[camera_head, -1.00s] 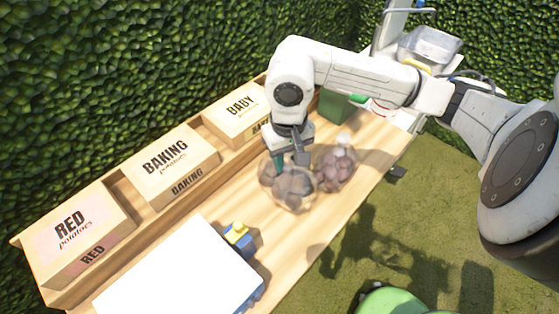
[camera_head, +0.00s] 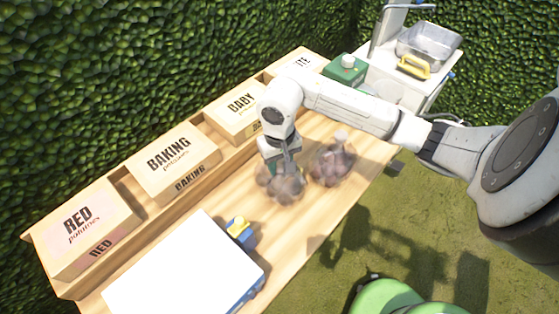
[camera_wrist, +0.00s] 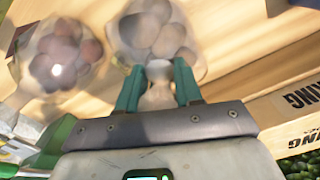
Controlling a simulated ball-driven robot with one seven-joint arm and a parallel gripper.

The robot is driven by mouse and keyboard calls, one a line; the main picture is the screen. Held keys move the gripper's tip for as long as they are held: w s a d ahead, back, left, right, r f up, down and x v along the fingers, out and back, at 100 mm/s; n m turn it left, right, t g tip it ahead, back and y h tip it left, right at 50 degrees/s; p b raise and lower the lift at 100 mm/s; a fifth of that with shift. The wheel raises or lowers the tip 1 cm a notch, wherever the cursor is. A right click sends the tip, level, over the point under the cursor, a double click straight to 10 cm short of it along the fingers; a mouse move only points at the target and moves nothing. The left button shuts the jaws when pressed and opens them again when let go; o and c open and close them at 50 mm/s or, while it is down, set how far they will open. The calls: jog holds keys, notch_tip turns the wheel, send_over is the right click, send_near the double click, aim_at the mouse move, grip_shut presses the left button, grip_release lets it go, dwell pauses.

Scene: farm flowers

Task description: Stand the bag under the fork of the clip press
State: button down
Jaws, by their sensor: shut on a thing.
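My gripper (camera_wrist: 157,88) is shut on the gathered neck of a clear bag of potatoes (camera_wrist: 155,35). In the head view this bag (camera_head: 282,188) hangs under my gripper (camera_head: 282,165), at or just above the wooden bench; I cannot tell whether it touches. A second clear bag (camera_head: 331,163) stands on the bench to its right, and also shows in the wrist view (camera_wrist: 58,55). A green box-like device (camera_head: 345,70) stands at the back end of the bench. I cannot tell whether it is the clip press, and no fork is clearly visible.
Boxes marked RED (camera_head: 82,225), BAKING (camera_head: 172,162) and BABY (camera_head: 236,107) line the bench's left side. A white plate with a blue body (camera_head: 185,275) lies at the front. A metal basin (camera_head: 428,48) stands at the back right. Bare bench (camera_head: 300,225) lies before the bags.

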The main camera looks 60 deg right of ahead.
jog(key=shift+f, duration=0.15)
jog(key=c, duration=0.8)
grip_release()
jog(key=shift+o, duration=0.2)
